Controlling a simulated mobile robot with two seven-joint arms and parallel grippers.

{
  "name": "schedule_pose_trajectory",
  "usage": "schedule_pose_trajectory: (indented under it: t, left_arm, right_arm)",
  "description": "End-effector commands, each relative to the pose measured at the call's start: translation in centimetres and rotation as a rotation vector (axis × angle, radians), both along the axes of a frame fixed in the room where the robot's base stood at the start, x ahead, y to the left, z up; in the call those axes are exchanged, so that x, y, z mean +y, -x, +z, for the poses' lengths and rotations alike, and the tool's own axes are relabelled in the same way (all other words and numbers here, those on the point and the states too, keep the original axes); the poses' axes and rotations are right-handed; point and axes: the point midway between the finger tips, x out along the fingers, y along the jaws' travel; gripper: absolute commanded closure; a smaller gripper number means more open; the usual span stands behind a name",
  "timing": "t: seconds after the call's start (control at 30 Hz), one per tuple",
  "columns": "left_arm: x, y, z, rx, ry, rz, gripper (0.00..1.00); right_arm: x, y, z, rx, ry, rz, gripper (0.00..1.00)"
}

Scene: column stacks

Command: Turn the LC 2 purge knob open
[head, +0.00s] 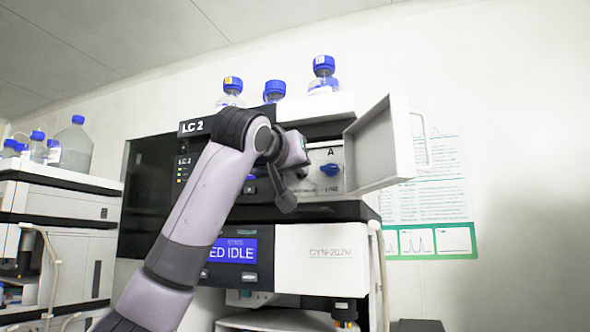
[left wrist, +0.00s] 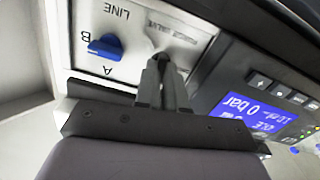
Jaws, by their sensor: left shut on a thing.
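The LC 2 stack (head: 197,126) stands in the middle of the head view, with its front door (head: 378,148) swung open to the right. Behind the door, a pale panel carries a blue selector knob (head: 330,169), marked A and LINE; this blue knob also shows in the left wrist view (left wrist: 105,47). My left gripper (left wrist: 164,62) reaches that panel, its fingers closed together on the small grey purge knob (left wrist: 157,46), right of the blue knob. The fingers cover most of it, so its turn angle cannot be told. In the head view my left arm hides the fingertips. My right gripper is not in view.
Blue-capped bottles (head: 323,75) stand on top of the stack. Below the panel is a pump display (head: 234,251) reading IDLE. A second stack (head: 60,240) stands at the left. The open door stands close to the right of my left gripper. Printed sheets hang on the wall.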

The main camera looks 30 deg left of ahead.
Motion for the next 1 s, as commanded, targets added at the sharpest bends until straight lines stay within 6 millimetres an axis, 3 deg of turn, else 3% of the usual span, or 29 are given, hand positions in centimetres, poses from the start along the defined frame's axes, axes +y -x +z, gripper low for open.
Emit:
schedule_pose_trajectory:
  t: [1.0]
  left_arm:
    - [0.2, 0.1, -0.1, -0.223, 0.924, -0.001, 1.00]
  right_arm:
    - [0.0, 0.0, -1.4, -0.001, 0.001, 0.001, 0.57]
